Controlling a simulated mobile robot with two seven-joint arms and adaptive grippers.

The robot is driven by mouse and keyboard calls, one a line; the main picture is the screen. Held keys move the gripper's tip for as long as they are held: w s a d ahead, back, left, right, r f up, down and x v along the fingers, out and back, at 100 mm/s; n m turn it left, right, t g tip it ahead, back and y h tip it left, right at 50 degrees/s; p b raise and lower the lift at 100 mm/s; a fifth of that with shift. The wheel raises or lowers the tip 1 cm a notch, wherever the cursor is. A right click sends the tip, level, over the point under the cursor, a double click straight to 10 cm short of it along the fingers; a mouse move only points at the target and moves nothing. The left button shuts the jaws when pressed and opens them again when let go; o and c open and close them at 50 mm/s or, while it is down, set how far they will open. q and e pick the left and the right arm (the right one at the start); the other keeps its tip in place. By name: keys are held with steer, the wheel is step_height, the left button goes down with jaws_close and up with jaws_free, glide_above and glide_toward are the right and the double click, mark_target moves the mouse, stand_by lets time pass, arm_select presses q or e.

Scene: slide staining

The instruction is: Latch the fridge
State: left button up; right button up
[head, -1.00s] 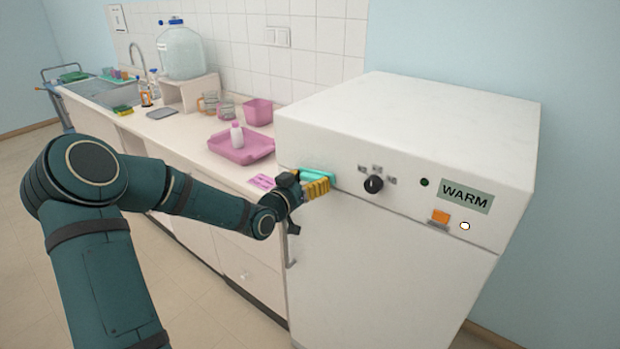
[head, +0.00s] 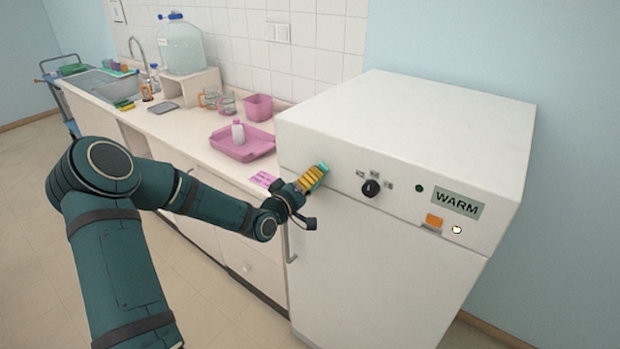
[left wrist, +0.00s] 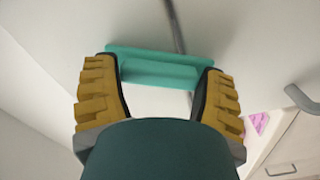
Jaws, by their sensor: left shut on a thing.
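The white fridge (head: 400,250) stands at the right of the head view, and its front door looks closed. A teal latch bar (head: 322,170) sits on the fridge's front near the left edge, at the seam under the control panel; it is tilted in the head view. My left gripper (head: 313,178) is shut on this latch with its yellow-padded fingers. In the left wrist view the teal latch (left wrist: 158,68) lies between the two fingers (left wrist: 155,95), across the dark seam. The gripper hides part of the latch in the head view. My right gripper is not in view.
The fridge panel has a black knob (head: 371,188), a WARM label (head: 457,203) and an orange switch (head: 433,220). A grey door handle (head: 290,243) is below my gripper. The counter at left holds a pink tray (head: 235,152), pink tub (head: 258,108) and large bottle (head: 181,50).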

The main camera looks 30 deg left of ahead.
arm_select(q)
steer(key=n+p, duration=0.2)
steer(key=n, duration=0.3)
steer(key=shift+n, duration=0.3)
stand_by(0.4)
steer(key=o, duration=1.1)
steer(key=s, duration=0.8)
steer(key=s+a, duration=0.1)
steer(key=s, duration=0.3)
